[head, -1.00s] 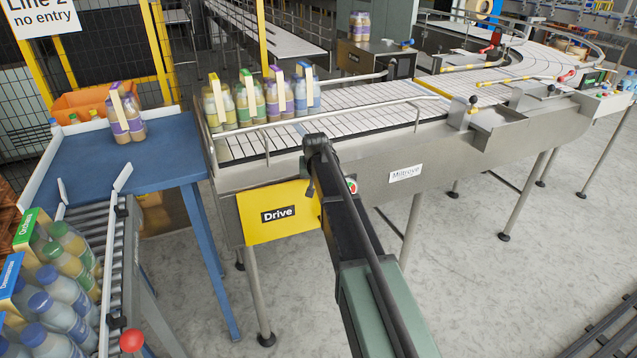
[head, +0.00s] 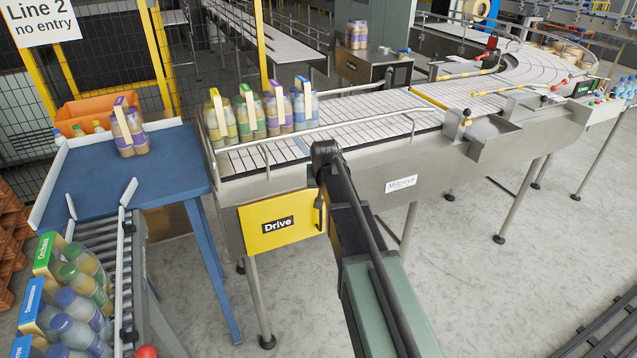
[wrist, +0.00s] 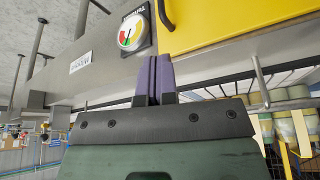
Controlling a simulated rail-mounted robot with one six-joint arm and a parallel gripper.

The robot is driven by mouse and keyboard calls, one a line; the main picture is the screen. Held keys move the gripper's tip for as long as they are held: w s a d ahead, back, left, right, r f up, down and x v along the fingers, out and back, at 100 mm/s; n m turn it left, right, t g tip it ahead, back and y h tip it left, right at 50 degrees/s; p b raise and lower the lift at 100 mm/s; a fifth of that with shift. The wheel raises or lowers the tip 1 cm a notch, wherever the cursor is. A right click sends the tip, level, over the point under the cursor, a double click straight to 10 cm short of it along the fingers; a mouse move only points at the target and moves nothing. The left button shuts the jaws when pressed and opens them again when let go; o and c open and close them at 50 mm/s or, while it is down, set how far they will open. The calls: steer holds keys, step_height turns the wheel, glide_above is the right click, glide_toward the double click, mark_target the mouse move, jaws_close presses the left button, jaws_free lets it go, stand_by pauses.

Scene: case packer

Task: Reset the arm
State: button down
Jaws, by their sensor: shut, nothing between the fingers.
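My arm (head: 375,285) reaches forward from the bottom of the head view. Its dark end stands in front of the steel conveyor side, just right of the yellow Drive panel. My gripper is hidden by the arm in the head view. In the wrist view my gripper (wrist: 155,80) shows two purple-grey fingers close together, shut with nothing between them. Ahead of the fingers are a round gauge (wrist: 131,32) and the yellow panel (wrist: 215,22). The fingers appear apart from both; the exact gap cannot be told.
Several bottle packs (head: 263,112) stand on the conveyor (head: 350,117). One purple pack (head: 128,127) stands on the blue table (head: 75,180). More packs (head: 75,300) fill the roller track at lower left. The floor (head: 480,290) at right is mostly clear.

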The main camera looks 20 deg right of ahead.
steer(key=s+a+f+n+g+b, duration=0.1)
steer(key=s+a+f+b, duration=0.2)
steer(key=s, duration=0.6)
steer(key=s+a+f+n+g+y+b, duration=0.1)
steer(key=s+a+f+b, duration=0.2)
steer(key=s+a, duration=0.4)
steer(key=s+a+f+n+g+b, duration=0.1)
steer(key=s+a, duration=0.4)
steer(key=s, duration=0.6)
step_height(320, 180, down, 2)
steer(key=g+b, duration=0.1)
steer(key=b, duration=0.1)
steer(key=shift+a+f+n+b, duration=0.2)
steer(key=shift+n+b, duration=0.2)
